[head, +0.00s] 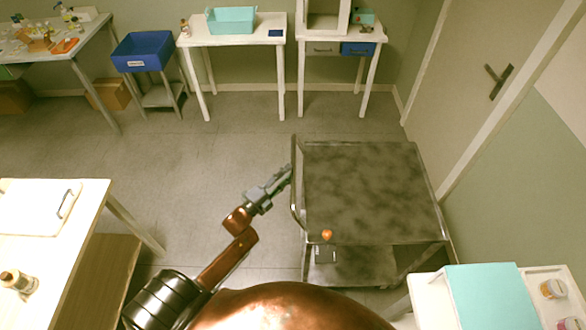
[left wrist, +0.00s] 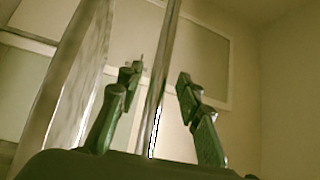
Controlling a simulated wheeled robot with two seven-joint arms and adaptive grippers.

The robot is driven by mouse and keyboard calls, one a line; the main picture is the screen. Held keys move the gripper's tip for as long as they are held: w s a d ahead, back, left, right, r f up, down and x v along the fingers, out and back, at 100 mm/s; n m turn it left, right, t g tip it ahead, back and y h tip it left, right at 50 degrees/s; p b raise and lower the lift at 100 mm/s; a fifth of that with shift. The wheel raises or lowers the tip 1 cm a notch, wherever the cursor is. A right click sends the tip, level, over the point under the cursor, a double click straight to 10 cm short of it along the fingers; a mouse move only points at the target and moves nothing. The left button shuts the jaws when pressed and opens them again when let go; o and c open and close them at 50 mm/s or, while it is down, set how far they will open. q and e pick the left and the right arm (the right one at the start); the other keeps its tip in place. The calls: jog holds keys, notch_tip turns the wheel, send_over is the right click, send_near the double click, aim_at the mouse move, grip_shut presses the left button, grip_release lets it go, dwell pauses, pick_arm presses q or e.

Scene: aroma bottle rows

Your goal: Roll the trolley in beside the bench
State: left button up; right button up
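The trolley (head: 370,190) is a grey metal cart with a mottled top, a lower shelf and a bent tube handle (head: 295,180) on its left side. It stands right of centre in the head view, near the door. My left gripper (head: 285,177) is at the handle. In the left wrist view its two fingers (left wrist: 158,85) are apart, with a metal bar (left wrist: 162,60) between them and gaps beside it. A light-topped bench (head: 85,210) stands at the left and a white one (head: 420,300) at the lower right; I cannot tell which the task means. My right gripper is out of view.
A small orange thing (head: 327,234) shows at the trolley's front edge. White tables (head: 235,40) and a blue bin (head: 143,50) line the back wall. A door (head: 480,80) is at the right. The floor (head: 200,150) left of the trolley is clear.

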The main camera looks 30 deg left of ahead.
aim_at(293, 169)
pick_arm(q)
jog(key=shift+x, duration=1.75)
jog(key=shift+c, duration=0.7)
grip_shut()
jog(key=shift+f, duration=0.1)
